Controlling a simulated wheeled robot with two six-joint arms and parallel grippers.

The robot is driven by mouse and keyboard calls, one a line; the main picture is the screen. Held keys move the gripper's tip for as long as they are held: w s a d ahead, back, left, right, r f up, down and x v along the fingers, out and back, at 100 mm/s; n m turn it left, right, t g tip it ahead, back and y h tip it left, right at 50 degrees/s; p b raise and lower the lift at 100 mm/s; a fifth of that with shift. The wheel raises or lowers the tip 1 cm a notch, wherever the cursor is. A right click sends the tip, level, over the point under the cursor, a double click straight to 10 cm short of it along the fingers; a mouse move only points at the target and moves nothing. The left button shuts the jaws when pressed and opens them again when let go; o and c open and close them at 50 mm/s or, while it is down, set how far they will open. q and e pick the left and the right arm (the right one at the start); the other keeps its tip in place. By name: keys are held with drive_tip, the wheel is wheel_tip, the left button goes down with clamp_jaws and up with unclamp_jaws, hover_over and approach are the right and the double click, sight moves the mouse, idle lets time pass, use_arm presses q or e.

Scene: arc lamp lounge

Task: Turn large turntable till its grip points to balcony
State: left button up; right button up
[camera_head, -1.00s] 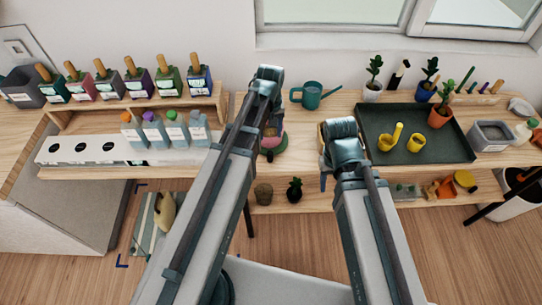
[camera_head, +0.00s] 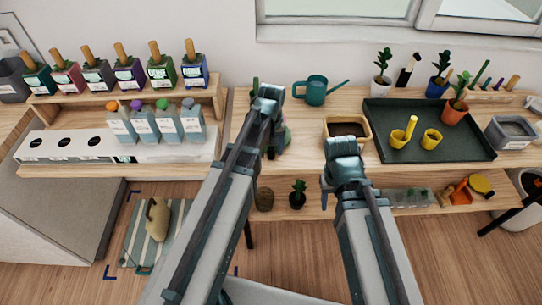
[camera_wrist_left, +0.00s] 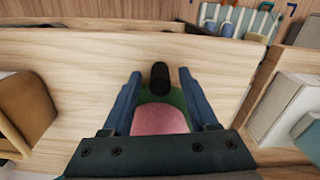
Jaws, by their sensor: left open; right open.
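My left gripper (camera_wrist_left: 160,88) is open, with one finger on each side of the pink and green thing; contact cannot be told. My right gripper (camera_head: 326,190) is open and empty, at the table's front edge. No balcony can be made out.
A yellow-rimmed planter (camera_head: 347,120) and a dark green tray (camera_head: 390,152) with pots stand right of my left gripper. A teal watering can (camera_head: 316,91) is behind. Bottles (camera_head: 155,125) stand on the left rack. Small plants (camera_head: 297,193) sit on the lower shelf.

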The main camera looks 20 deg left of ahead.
use_arm(q)
drive_tip(key=shift+f, duration=0.1)
clamp_jaws()
idle(0.3)
idle(1.1)
